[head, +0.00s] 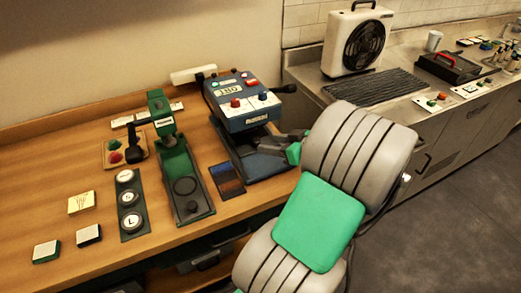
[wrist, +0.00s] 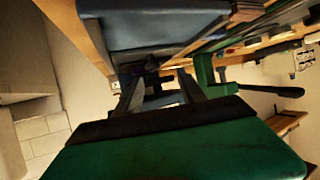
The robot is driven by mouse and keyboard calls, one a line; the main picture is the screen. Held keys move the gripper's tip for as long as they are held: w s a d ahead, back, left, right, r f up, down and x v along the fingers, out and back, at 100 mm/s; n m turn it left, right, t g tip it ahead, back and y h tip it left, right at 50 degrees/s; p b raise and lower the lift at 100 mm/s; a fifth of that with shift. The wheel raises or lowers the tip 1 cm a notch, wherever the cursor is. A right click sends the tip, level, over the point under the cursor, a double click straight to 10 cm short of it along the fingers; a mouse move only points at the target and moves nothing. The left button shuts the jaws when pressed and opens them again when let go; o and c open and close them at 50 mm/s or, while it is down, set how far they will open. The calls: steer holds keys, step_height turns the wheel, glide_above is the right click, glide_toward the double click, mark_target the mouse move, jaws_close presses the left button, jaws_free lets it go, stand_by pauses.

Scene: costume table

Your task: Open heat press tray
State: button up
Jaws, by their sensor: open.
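The heat press (head: 236,92) is a blue machine with a display, coloured knobs and a dark side handle, near the right end of the wooden table. Its lower blue base (head: 262,168) sits below a dark gap; I cannot clearly tell the tray from the base, and my arm hides part of that side. My gripper (head: 272,144) is open at the right front of the press, close to the gap. In the wrist view my gripper (wrist: 158,88) has its dark fingers spread, with nothing clearly between them. A large blue-grey surface (wrist: 150,32) fills the top there; contact is not clear.
A green press-like tool (head: 180,175) stands left of the heat press, with a small dark blue and brown swatch (head: 227,180) between them. A strip of round buttons (head: 130,200) lies further left. A metal counter with a fan (head: 355,42) is at the right.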

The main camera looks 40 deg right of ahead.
mark_target(257, 140)
steer(key=shift+s+d+t, duration=0.3)
steer(key=shift+s+d, duration=0.2)
steer(key=shift+d, duration=0.1)
steer(key=shift+w, duration=0.3)
steer(key=p+x, duration=0.1)
steer(key=x, duration=0.6)
steer(key=shift+c, duration=0.6)
jaws_close()
